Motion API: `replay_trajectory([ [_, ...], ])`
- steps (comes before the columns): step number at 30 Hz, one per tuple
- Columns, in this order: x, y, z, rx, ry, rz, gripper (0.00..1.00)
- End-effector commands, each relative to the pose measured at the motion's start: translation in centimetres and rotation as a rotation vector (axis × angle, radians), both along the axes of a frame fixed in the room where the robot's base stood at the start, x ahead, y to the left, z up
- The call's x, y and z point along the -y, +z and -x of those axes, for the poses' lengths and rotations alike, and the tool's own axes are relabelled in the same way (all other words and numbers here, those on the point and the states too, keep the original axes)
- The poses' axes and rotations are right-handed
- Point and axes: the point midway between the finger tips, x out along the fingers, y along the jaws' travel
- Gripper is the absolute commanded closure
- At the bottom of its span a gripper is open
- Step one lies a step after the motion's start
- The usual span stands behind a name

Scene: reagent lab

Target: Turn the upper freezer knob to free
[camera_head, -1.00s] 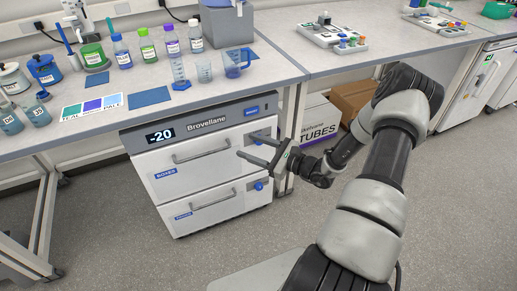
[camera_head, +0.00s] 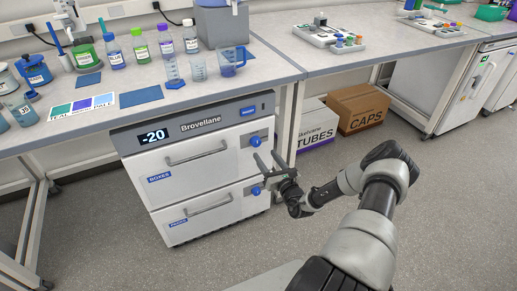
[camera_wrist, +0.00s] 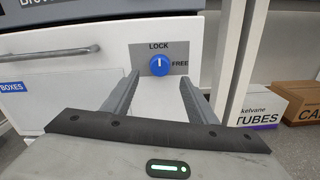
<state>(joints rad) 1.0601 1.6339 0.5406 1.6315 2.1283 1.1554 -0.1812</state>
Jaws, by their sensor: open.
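The white under-bench freezer (camera_head: 205,165) shows -20 and has two drawers, labelled BOXES above and PACKS below. The upper knob (camera_head: 256,141) is a round blue dial at the right of the upper drawer. In the wrist view the upper knob (camera_wrist: 159,66) sits on a grey plate marked LOCK at the top and FREE at the right; its white mark points up toward LOCK. The lower knob (camera_head: 256,190) is blue too. My gripper (camera_head: 268,160) is open and empty in front of the freezer. In the wrist view its fingers lie below the upper knob, to either side, apart from it.
The upper drawer handle (camera_wrist: 48,55) is left of the knob. A bench leg (camera_head: 288,125) stands right of the freezer, with the TUBES box (camera_head: 316,125) and CAPS box (camera_head: 360,108) beyond. Bottles and beakers stand on the bench above. The floor in front is clear.

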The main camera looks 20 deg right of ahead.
Motion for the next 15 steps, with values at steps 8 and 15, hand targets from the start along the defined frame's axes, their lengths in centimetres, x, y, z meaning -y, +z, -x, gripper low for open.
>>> replay_trajectory([
  [8,-0.3,-0.2,-5.5,0.001,0.002,0.002,0.47],
  [15,-0.3,-0.1,-7.5,0.0,0.001,0.001,0.47],
])
